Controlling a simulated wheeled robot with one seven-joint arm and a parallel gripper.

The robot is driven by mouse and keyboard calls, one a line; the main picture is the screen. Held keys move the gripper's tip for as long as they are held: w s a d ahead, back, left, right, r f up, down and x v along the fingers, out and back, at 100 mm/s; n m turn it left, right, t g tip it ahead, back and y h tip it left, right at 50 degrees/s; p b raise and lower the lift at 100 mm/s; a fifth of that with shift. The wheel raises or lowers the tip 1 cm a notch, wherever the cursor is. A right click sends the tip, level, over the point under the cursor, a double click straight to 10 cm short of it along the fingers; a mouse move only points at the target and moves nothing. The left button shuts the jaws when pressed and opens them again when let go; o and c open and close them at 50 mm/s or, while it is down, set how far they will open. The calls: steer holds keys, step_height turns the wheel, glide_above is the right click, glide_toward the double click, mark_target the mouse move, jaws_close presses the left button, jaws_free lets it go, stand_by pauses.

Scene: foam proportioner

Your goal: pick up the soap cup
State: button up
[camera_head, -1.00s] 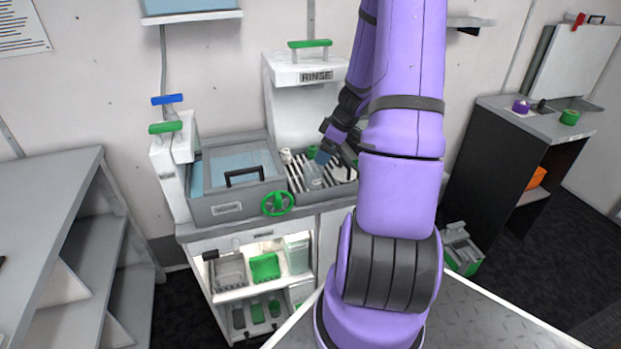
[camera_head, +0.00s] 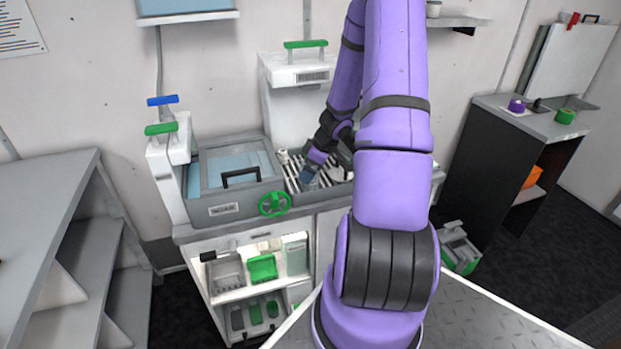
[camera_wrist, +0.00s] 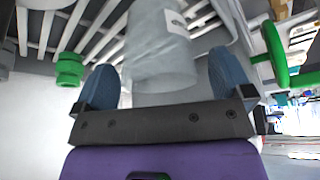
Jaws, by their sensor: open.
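The soap cup (camera_wrist: 160,45) is a translucent grey cup with a white label, as seen in the wrist view. It lies between the two blue fingers of my gripper (camera_wrist: 167,78). The fingers are spread, one on each side of it, with a visible gap at least on the right. In the head view my gripper (camera_head: 309,176) is down at the slatted rack in front of the rinse unit, and the cup is mostly hidden behind it there.
A grey lidded basin (camera_head: 238,180) stands left of the rack, with a green handwheel (camera_head: 274,203) at its front. The white rinse unit (camera_head: 295,105) rises behind the rack. A green ribbed piece (camera_wrist: 70,70) is near the left finger in the wrist view.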

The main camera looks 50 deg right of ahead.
steer(key=c, duration=1)
steer(key=shift+r, duration=0.15)
